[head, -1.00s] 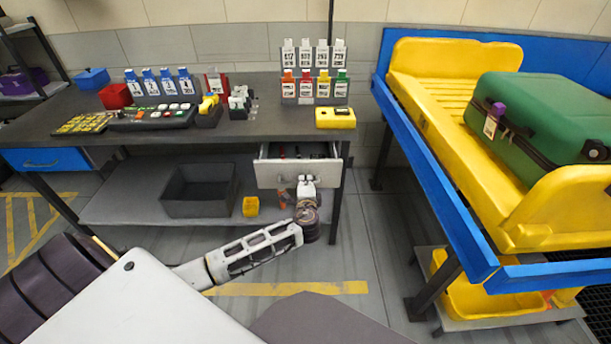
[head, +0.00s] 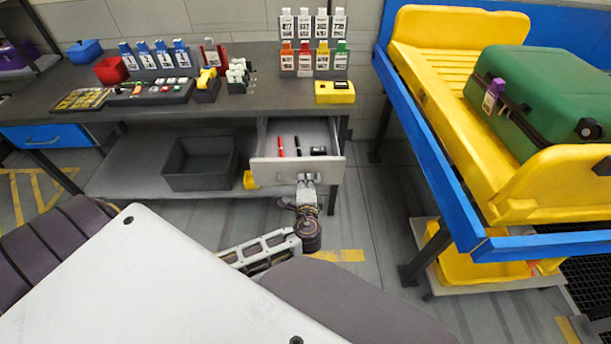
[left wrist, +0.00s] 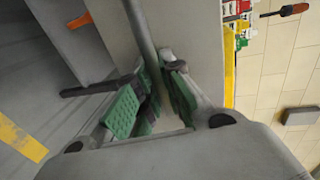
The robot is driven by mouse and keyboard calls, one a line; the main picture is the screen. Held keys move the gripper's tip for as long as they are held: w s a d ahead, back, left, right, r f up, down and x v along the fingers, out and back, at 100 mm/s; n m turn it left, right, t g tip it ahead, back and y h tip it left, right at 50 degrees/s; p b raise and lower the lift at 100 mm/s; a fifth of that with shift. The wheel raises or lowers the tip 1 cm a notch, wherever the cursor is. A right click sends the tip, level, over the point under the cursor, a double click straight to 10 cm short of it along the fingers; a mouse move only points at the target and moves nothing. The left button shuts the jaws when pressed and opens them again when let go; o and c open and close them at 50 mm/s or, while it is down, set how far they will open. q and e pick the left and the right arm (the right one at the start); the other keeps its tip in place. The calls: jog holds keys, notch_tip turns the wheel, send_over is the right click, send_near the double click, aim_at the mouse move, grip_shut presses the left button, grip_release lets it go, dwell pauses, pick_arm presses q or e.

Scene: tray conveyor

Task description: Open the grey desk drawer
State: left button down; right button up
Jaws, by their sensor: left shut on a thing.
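The grey desk drawer (head: 268,174) is pulled out from under the right part of the desk in the head view. Inside it lie a red pen (head: 281,146), a black pen (head: 298,146) and a small black item (head: 318,151). My left gripper (head: 306,180) is at the middle of the drawer front, shut on its handle. In the left wrist view, the green-padded fingers of my left gripper (left wrist: 160,80) are on either side of a grey bar (left wrist: 143,35). The fingers partly hide the handle. My right gripper is out of view.
The desk top (head: 265,100) holds racks of tags and a yellow device (head: 335,93). The blue-framed conveyor (head: 440,190) with a green suitcase (head: 540,95) stands right. Floor before the drawer is clear.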

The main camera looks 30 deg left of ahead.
pick_arm(q)
jog(key=shift+s, duration=0.15)
jog(key=c, duration=1.5)
grip_release()
